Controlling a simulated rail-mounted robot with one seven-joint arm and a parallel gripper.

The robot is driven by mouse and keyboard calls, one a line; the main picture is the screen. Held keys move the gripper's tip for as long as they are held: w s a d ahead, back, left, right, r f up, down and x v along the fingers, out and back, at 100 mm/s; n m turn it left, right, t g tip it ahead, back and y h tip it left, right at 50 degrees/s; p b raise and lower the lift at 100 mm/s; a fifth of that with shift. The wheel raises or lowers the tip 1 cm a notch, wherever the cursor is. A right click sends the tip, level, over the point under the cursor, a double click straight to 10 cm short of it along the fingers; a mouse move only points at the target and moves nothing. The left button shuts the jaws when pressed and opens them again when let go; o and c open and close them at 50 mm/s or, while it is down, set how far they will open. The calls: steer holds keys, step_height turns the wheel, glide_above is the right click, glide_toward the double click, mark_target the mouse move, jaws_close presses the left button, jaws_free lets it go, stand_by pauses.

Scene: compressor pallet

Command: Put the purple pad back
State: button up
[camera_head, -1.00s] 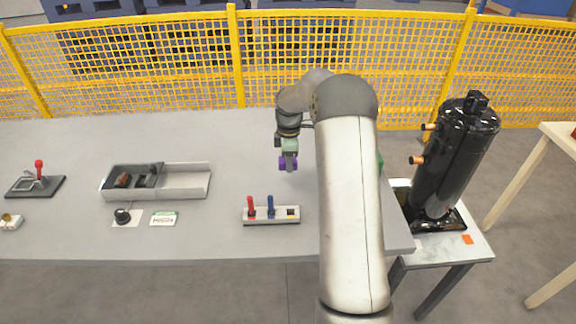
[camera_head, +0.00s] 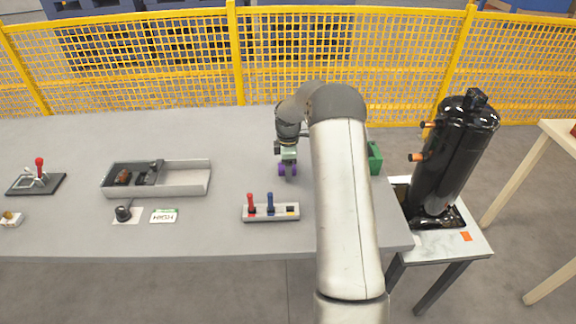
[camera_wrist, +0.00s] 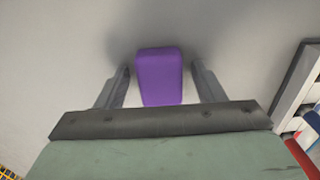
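The purple pad (camera_wrist: 160,76) lies between the two fingers of my gripper (camera_wrist: 160,67) in the wrist view. Narrow gaps show on both sides of it, so the gripper looks open around it. In the camera_head view the purple pad (camera_head: 281,169) shows at either side of my gripper's near finger (camera_head: 288,172), which hides its middle. My gripper points down at the grey table, behind the red and blue lever block. Whether the pad touches the table is hard to tell.
The lever block (camera_head: 271,213) stands nearer the camera. A grey tray (camera_head: 187,182) with dark parts lies to the left, a white card (camera_head: 164,216) in front of it. A green box (camera_head: 375,159) and a black compressor tank (camera_head: 458,155) are at the right.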

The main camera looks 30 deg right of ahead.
steer(key=shift+r, duration=0.1)
step_height(320, 180, up, 12)
steer(key=s+a+r+m, duration=0.2)
steer(key=s+a+r, duration=0.25)
steer(key=a, duration=0.25)
steer(key=s+a+m, duration=0.3)
steer(key=s+a, duration=0.1)
steer(key=s, duration=0.7)
steer(key=s+a+f+m, duration=0.1)
steer(key=s+a+m, duration=0.3)
steer(key=s, duration=0.7)
steer(key=s+a+m, duration=0.4)
steer(key=s, duration=0.7)
steer(key=shift+a+f+b, duration=0.15)
steer(key=shift+a+b, duration=0.05)
steer(key=shift+b, duration=0.2)
